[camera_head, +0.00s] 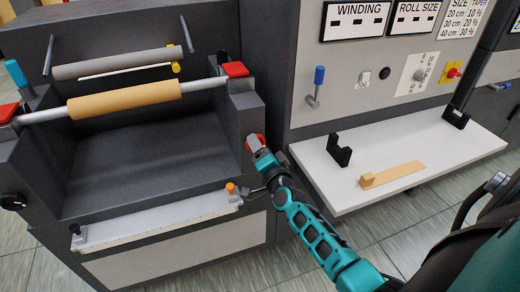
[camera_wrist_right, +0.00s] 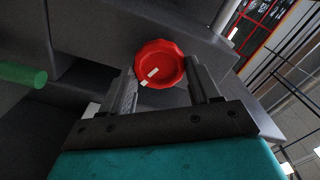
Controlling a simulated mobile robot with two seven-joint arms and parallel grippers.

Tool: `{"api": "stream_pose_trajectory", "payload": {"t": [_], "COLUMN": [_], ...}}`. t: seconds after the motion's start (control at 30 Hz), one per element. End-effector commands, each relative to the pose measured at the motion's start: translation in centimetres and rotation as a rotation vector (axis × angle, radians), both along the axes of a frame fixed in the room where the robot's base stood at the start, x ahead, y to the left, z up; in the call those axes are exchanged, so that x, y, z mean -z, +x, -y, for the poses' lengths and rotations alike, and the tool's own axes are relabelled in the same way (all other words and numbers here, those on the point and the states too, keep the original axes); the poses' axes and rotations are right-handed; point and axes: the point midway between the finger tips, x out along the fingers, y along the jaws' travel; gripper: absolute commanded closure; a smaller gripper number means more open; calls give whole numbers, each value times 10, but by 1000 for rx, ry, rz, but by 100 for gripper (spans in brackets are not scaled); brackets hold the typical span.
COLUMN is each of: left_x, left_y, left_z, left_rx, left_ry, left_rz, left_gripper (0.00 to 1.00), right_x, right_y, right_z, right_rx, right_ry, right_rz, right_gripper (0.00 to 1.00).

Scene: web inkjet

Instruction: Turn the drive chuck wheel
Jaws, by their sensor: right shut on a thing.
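The drive chuck wheel is a small red knob (camera_head: 252,142) on the right end of the grey winding machine, below the right red latch. In the right wrist view the red wheel (camera_wrist_right: 172,72) is a faceted dish with a white mark across its face. My right gripper (camera_head: 259,148) is at the wheel and covers part of it in the head view. In the wrist view its two fingers stand one on each side of the wheel, shut on its rim. My left gripper is not in view.
A tan roll (camera_head: 125,99) on a shaft lies across the machine, with a grey roller (camera_head: 115,64) behind it. A white ruled bar (camera_head: 160,220) runs along the front, left of my right gripper. A white shelf (camera_head: 440,150) with black brackets and a wooden piece (camera_head: 390,175) is at the right.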

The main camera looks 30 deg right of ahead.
Motion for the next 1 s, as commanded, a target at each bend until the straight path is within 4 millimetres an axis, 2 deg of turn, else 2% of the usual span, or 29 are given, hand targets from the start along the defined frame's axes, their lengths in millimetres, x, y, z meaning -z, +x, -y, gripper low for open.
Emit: {"api": "stream_pose_trajectory", "payload": {"t": [0.3,0.77,0.8,1.0], "left_x": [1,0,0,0], "left_y": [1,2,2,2], "left_z": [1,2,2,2], "left_rx": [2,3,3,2], "left_ry": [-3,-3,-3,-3], "left_rz": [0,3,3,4], "left_gripper": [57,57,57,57], "right_x": [1,1,1,1], "right_y": [0,0,0,0], "right_z": [0,0,0,0], "right_rx": [-1,-1,0,0], "right_ry": [92,107,107,104], "right_rz": [20,24,24,24], "right_gripper": [69,69,37,18]}}
